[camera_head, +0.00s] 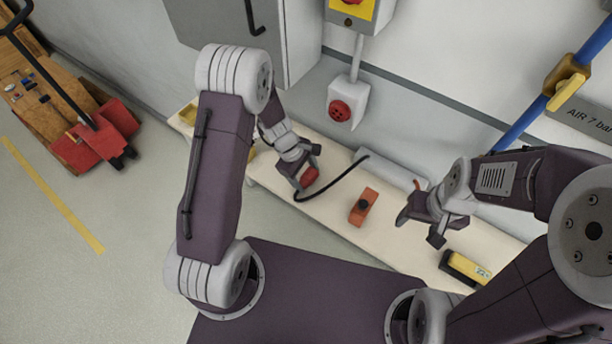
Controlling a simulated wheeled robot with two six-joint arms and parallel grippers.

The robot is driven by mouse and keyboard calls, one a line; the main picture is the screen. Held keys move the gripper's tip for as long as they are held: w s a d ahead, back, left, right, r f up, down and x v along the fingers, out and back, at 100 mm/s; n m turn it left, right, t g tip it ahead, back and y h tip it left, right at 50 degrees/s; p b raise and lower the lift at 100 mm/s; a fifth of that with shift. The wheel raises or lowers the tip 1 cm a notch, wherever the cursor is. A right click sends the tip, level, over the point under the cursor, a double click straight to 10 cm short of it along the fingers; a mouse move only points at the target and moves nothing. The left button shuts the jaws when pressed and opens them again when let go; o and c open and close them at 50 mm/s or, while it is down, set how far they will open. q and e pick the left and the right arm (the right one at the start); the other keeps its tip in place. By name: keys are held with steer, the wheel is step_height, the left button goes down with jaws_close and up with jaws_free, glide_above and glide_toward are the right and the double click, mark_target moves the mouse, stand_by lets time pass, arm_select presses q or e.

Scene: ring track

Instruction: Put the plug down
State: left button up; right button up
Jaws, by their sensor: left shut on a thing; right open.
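The plug (309,176) is red, with a black cable running from it in a loop across the bench to the right. My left gripper (306,170) is shut on the plug, over the front part of the cream bench (330,217). I cannot tell whether the plug touches the bench top. My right gripper (417,229) is open and empty, over the right part of the bench.
An orange block with a black knob (363,206) sits mid-bench. A yellow and black device (465,267) lies at the right. A grey box (386,169) is at the back. A red round socket (340,111) is on the wall. A red cart (92,137) stands at the far left.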

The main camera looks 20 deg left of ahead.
arm_select(q)
steer(key=shift+s+f, duration=0.1)
steer(key=shift+f, duration=0.05)
steer(key=o, duration=1.4)
steer(key=shift+o, duration=0.2)
